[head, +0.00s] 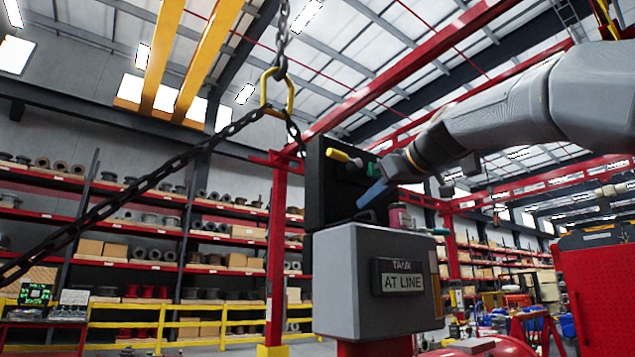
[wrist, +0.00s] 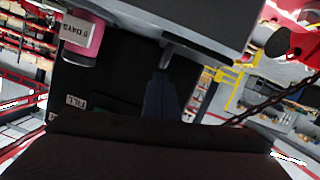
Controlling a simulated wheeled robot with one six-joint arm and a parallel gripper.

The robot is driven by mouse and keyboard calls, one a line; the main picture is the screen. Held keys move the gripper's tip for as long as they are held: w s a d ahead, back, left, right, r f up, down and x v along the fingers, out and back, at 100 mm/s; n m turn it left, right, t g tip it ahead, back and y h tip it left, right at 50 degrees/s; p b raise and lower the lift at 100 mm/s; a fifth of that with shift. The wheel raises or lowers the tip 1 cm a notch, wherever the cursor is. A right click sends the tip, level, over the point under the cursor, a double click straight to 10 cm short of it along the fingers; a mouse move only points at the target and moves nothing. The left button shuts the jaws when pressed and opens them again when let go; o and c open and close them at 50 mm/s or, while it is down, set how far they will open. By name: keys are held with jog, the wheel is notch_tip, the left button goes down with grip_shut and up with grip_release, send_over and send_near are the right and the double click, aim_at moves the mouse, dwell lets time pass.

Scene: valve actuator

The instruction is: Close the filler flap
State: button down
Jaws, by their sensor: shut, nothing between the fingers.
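My gripper (head: 370,195) is shut and empty, its blue fingers pointing down and left above the grey box in the head view. In the wrist view the blue fingers (wrist: 160,98) lie in front of a black panel (head: 325,185). A small "FILL" label (wrist: 75,101) shows on a dark surface left of the fingers. A short grey rod (wrist: 172,54) appears close to the fingertips; I cannot tell whether they touch. I cannot clearly make out the filler flap or how far open it is.
The grey box (head: 350,270) bears a "TANK AT LINE" sign (head: 403,281). A pink container (wrist: 82,38) with a label stands beside the fingers. A yellow handle (head: 340,156) sticks out of the panel. A heavy chain (head: 130,190) hangs to the left.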

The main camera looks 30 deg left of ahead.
jog(key=shift+w+d+f, duration=0.1)
jog(key=shift+w+f, duration=0.05)
jog(key=shift+f, duration=0.1)
dwell(0.4)
jog(key=shift+m, duration=0.3)
jog(key=r+p, duration=0.3)
jog(key=r, duration=0.1)
jog(key=shift+s+a+p, duration=0.2)
jog(key=shift+s+p, duration=0.1)
jog(key=shift+p, duration=0.1)
jog(key=shift+s+d+r, duration=0.2)
jog(key=shift+d, duration=0.05)
jog(key=b+v, duration=0.3)
jog(key=v, duration=0.6)
jog(key=shift+d+f, duration=0.15)
